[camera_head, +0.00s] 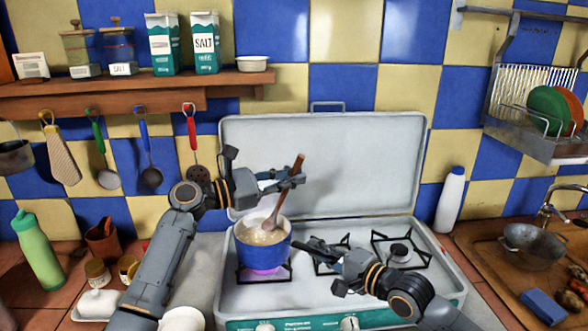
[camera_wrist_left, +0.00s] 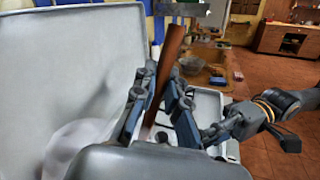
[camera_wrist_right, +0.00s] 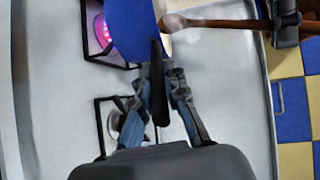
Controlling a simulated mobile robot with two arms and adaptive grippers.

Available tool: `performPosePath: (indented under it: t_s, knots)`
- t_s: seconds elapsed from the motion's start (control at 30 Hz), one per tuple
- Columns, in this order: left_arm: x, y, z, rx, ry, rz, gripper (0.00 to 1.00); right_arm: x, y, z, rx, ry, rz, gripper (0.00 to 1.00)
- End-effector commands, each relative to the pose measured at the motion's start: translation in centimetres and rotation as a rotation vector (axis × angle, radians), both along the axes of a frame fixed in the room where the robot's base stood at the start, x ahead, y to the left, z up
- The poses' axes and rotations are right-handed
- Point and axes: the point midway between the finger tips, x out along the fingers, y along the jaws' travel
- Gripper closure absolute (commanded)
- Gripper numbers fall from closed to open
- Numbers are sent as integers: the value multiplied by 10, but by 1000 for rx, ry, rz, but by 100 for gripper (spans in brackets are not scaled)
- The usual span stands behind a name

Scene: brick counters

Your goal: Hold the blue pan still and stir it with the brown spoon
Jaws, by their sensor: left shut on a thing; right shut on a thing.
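The blue pan (camera_head: 262,252) stands on the left burner of the stove, which glows pink beneath it, and holds pale, lumpy contents. Its side also shows in the right wrist view (camera_wrist_right: 134,28). My right gripper (camera_head: 325,252) is shut on the pan's dark handle (camera_wrist_right: 157,75), to the right of the pan. My left gripper (camera_head: 292,180) is above the pan, shut on the brown spoon (camera_head: 284,200). The spoon is tilted, its upper end leaning right and its bowl down at the pan's contents. Its shaft also shows in the left wrist view (camera_wrist_left: 165,70).
The stove's raised lid (camera_head: 350,160) stands behind both grippers. Empty burner grates (camera_head: 400,252) are on the right. A white bottle (camera_head: 451,200) stands right of the lid. A green bottle (camera_head: 38,255) and jars stand on the left counter. Utensils hang under the wooden shelf (camera_head: 140,84).

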Motion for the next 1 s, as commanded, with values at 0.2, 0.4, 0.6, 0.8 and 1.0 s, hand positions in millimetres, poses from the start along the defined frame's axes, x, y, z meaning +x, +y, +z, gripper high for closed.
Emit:
performPosePath:
  t_s: [0.2,0.4,0.6,0.8,1.0]
  knots:
    - [4,6,-17,1,2,-1,100,0,0,-1,-2,2,0,100]
    - [7,11,-31,-1,2,0,100,0,0,-1,-1,3,0,100]
    - [9,15,-43,0,1,-1,100,0,0,-1,-1,3,0,100]
    - [10,17,-48,0,1,-1,100,0,0,-1,-1,3,0,100]
    - [10,18,-49,0,0,-1,100,0,0,-2,-1,3,0,100]
